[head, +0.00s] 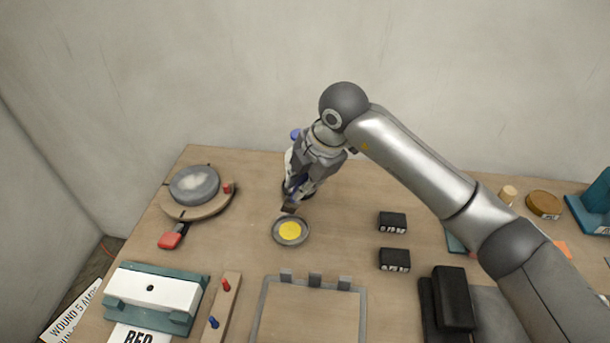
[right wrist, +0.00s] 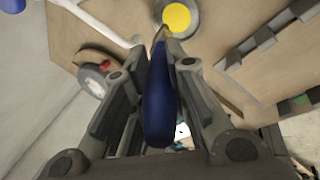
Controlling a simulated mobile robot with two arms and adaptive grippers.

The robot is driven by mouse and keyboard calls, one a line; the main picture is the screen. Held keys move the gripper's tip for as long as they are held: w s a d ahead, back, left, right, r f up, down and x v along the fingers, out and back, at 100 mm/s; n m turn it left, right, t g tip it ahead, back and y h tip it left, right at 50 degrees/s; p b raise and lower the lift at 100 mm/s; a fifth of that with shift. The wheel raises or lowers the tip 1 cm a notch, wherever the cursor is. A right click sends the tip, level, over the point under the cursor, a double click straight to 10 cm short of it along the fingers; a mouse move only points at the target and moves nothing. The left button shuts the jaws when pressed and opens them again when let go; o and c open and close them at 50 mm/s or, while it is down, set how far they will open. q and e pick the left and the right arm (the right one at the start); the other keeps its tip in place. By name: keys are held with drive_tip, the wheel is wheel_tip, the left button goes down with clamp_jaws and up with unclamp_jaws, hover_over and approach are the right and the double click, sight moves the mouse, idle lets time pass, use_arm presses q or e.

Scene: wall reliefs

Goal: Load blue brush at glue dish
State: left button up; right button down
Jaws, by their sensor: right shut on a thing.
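The blue brush (right wrist: 160,95) is held lengthwise between the fingers of my right gripper (head: 299,186), which is shut on its handle. In the head view the brush's dark tip (head: 289,208) points down, close to the far rim of the glue dish. The glue dish (head: 277,238) is a round grey dish with yellow glue (head: 290,230) in the middle. In the right wrist view the glue (right wrist: 177,17) shows at the top, just past the brush's end. Whether the tip touches the dish or the glue I cannot tell. My left gripper is out of view.
A round grey plate on a wooden board (head: 195,185) stands left, beside a red-ended handle (head: 172,237). A wooden strip with red and blue pegs (head: 221,307), a clamped frame (head: 310,310) and black blocks (head: 393,222) lie around the dish. The wall rises behind the table.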

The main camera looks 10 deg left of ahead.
drive_tip(key=shift+s+f+b, duration=0.3)
drive_tip(key=shift+s+f, duration=0.05)
drive_tip(key=shift+f, duration=0.1)
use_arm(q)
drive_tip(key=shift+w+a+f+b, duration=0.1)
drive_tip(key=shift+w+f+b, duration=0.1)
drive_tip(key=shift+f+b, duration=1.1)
use_arm(e)
drive_tip(key=shift+w+f, duration=0.1)
drive_tip(key=shift+f, duration=2.3)
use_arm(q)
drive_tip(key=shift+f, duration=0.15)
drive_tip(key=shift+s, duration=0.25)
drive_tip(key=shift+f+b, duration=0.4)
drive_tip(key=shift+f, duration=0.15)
use_arm(e)
drive_tip(key=shift+f, duration=0.55)
drive_tip(key=shift+r, duration=0.1)
